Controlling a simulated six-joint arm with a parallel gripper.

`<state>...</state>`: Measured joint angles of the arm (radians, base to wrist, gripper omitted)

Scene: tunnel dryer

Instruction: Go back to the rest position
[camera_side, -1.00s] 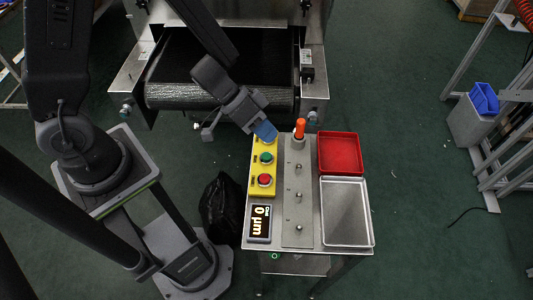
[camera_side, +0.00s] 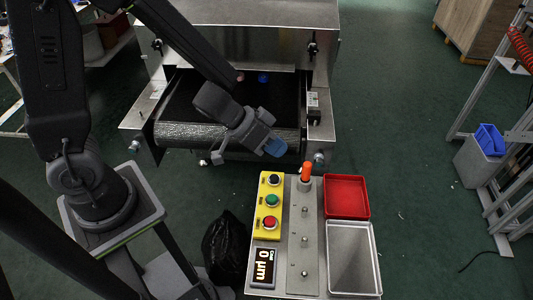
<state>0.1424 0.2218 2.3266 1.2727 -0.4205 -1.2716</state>
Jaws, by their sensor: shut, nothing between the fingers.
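My gripper (camera_side: 275,147) is shut and empty, with blue fingertips. It hangs in front of the dryer's belt end, above and behind the yellow button box, and appears clear of it. The yellow button box (camera_side: 262,236) stands on the left of the small metal table, with a black, a green and a red button in a column. The tunnel dryer (camera_side: 235,38) is at the back, its dark belt (camera_side: 190,130) coming out toward me. A blue round thing (camera_side: 263,77) and a small pinkish one (camera_side: 240,76) sit at the tunnel mouth.
A black bag (camera_side: 225,248) lies left of the table.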

